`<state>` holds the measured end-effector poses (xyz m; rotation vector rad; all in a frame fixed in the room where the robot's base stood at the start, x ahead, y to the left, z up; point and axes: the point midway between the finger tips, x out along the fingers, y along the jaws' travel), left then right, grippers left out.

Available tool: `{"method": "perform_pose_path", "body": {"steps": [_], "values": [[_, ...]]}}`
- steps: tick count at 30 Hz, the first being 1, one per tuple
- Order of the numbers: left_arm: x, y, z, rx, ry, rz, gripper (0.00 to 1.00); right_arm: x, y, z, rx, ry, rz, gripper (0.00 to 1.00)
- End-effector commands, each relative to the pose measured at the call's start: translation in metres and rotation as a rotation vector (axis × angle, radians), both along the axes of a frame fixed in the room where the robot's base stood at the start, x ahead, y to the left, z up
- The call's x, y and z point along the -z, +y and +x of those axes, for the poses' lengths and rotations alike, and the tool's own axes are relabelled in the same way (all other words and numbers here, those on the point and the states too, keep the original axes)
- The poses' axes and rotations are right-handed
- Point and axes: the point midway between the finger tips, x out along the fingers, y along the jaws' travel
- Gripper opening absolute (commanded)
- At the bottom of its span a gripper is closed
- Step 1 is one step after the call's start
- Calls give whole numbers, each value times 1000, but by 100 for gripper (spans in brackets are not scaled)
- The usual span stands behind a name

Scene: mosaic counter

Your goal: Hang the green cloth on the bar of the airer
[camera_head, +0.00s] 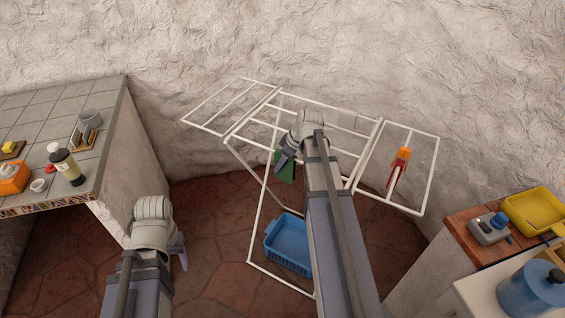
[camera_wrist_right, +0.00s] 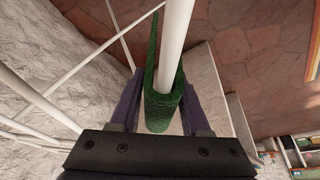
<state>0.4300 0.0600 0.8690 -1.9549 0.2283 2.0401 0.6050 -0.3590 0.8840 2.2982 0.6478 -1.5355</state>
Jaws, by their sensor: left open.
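The airer (camera_head: 262,195) is a white wire frame with side wings, standing on the floor in the middle of the head view. The green cloth (camera_head: 286,172) is at the airer beside my right gripper (camera_head: 284,160), partly covered by it. In the right wrist view the cloth (camera_wrist_right: 163,108) is wrapped around a white bar (camera_wrist_right: 176,38), with one edge rising along its left side. The right gripper's fingers (camera_wrist_right: 163,90) lie on either side of cloth and bar; whether they press on it is unclear. My left gripper (camera_head: 180,252) is open and empty, low beside the tiled counter.
An orange-and-red item (camera_head: 398,166) hangs on the right wing. A blue basket (camera_head: 290,245) sits on the floor under the airer. A tiled counter (camera_head: 100,98) with bottles and dishes is left; a wooden-topped unit (camera_head: 465,222) with a yellow tray (camera_head: 535,210) and blue pot (camera_head: 535,290) is right.

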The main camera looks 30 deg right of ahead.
Motion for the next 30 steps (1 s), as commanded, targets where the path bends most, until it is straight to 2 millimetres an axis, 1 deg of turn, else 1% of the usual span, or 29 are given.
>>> {"method": "perform_pose_path", "body": {"steps": [1,5,6,13,17,23,30], "values": [[0,0,0,0,0,0,56,0,0,0,0,0,0,54],[0,0,0,0,0,0,56,0,0,0,0,0,0,68],[0,0,0,0,0,0,56,0,0,0,0,0,0,69],[0,0,0,0,0,0,56,0,0,0,0,0,0,69],[-4,0,0,0,0,0,56,-4,-1,-1,0,0,0,69],[-21,0,0,0,0,0,56,-21,-3,-6,0,0,0,69],[-53,0,0,0,0,0,56,-53,-10,-17,2,0,0,69]]}}
